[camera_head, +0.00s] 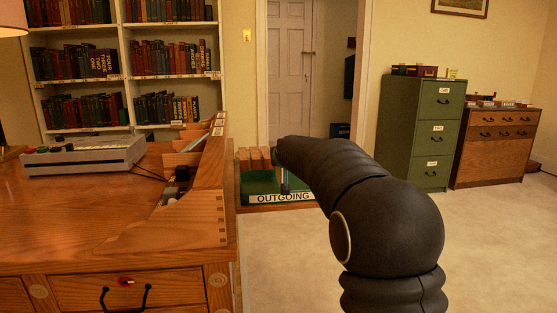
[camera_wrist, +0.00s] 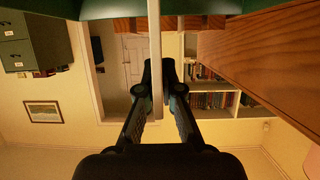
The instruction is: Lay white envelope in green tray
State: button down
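The green tray (camera_head: 256,186) stands beyond the right end of the desk, with an OUTGOING label on its front. My gripper (camera_wrist: 158,72) reaches over it, mostly hidden behind my dark arm in the head view. In the wrist view its fingers are closed on a thin pale strip, which appears to be the white envelope (camera_wrist: 155,35) seen edge-on. The strip runs up toward the green tray (camera_wrist: 100,9) at the top of that view. I cannot tell whether it touches the tray. The envelope is not clearly visible in the head view.
The wooden desk (camera_head: 60,210) fills the left, with a raised wooden organiser (camera_head: 200,195) near the tray. Brown wooden blocks (camera_head: 255,159) stand at the tray's back. A green filing cabinet (camera_head: 425,130) and open carpet (camera_head: 490,240) lie to the right.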

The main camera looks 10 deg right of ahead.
jog(key=shift+f+b, duration=0.35)
jog(key=shift+f, duration=0.05)
jog(key=c, duration=1.3)
grip_release()
jog(key=shift+r+p, duration=0.65)
jog(key=shift+p, duration=0.1)
jog(key=b+v, duration=0.1)
jog(key=v, duration=1.1)
jog(key=shift+b, duration=0.3)
